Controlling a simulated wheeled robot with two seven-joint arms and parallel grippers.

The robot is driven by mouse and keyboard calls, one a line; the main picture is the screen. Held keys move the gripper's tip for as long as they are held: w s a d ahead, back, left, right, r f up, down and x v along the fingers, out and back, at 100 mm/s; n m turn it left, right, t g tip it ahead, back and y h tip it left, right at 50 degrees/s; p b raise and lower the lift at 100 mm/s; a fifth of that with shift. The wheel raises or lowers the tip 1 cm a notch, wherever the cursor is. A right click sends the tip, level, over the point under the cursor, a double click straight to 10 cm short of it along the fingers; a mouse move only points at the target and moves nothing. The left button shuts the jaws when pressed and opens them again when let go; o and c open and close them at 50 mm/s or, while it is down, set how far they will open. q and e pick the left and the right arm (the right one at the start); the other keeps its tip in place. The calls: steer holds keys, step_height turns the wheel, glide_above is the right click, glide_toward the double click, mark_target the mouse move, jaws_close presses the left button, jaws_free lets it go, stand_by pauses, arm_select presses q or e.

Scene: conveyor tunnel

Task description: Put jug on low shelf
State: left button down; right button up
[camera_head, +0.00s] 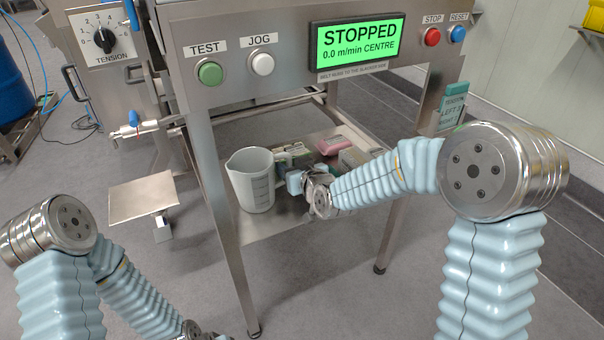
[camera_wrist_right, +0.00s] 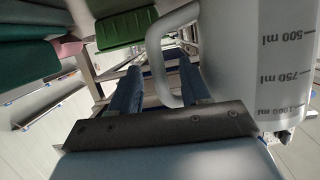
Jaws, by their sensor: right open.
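The jug (camera_head: 252,182) is a pale grey measuring jug with a pouring lip. It stands upright on the left part of the low shelf (camera_head: 258,228) under the machine. In the right wrist view the jug (camera_wrist_right: 262,62) is upside down in the picture, with volume marks and a loop handle. My right gripper (camera_head: 293,182) is just right of the jug, low over the shelf. In the wrist view its open fingers (camera_wrist_right: 160,85) lie by the handle; whether they touch it I cannot tell. My left arm shows at the lower left, but its gripper is out of view.
Several packs and sponges (camera_head: 297,155), a pink item (camera_head: 328,146) and a grey block (camera_head: 354,157) sit behind and right of my right gripper. A machine leg (camera_head: 222,230) stands in front of the shelf at the left. The control panel reads STOPPED (camera_head: 358,38).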

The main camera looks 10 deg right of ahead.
steer(key=v, duration=0.9)
